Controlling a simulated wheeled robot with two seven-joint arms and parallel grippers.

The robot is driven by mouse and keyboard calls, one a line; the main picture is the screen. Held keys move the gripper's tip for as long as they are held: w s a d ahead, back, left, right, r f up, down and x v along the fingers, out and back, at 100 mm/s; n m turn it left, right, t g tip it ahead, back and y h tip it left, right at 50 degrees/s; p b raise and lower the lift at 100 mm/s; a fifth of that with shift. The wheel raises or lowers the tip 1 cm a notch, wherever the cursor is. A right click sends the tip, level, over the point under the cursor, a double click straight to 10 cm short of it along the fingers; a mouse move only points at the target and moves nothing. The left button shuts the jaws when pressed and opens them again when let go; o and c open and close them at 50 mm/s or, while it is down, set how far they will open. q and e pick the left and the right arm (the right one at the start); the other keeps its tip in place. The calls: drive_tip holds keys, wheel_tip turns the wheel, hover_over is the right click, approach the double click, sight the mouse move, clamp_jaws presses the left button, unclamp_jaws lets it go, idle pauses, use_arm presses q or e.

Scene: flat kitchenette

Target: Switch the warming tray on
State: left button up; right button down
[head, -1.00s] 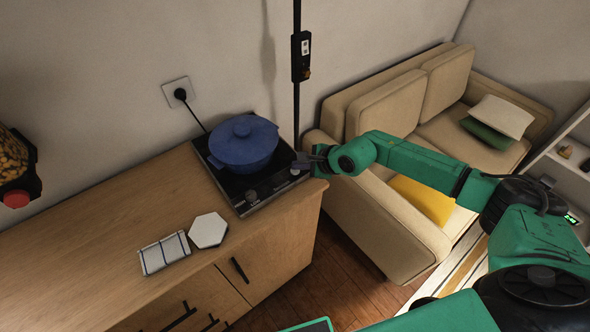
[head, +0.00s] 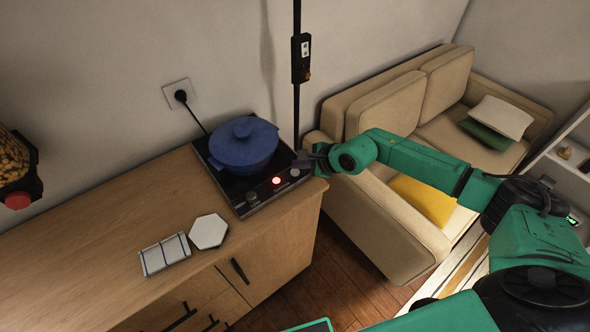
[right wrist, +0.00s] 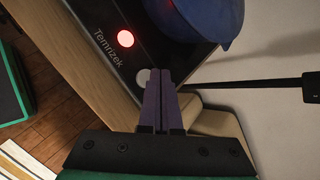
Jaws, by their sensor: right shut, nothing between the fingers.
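The black warming tray (head: 239,197) lies on the wooden counter with a blue lidded pot (head: 243,146) on it. A red light (head: 276,181) glows on its front strip, and it also shows in the right wrist view (right wrist: 125,38). Beside the light is a pale round knob (head: 294,172), seen just ahead of my fingertips in the right wrist view (right wrist: 143,77). My right gripper (head: 304,163) is shut and empty at the tray's right end, its fingertips close to the knob. I cannot tell whether they touch it. My left gripper is not in view.
A white hexagonal tile (head: 209,231) and a checked cloth (head: 165,255) lie on the counter (head: 95,245). A cord runs from the tray to a wall socket (head: 178,92). A beige sofa (head: 375,225) stands right of the counter. A black pole with a switch box (head: 301,58) rises behind.

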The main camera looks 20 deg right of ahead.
sight(299, 173)
wheel_tip(299, 173, up, 6)
drive_tip(key=p, duration=0.3)
idle(0.4)
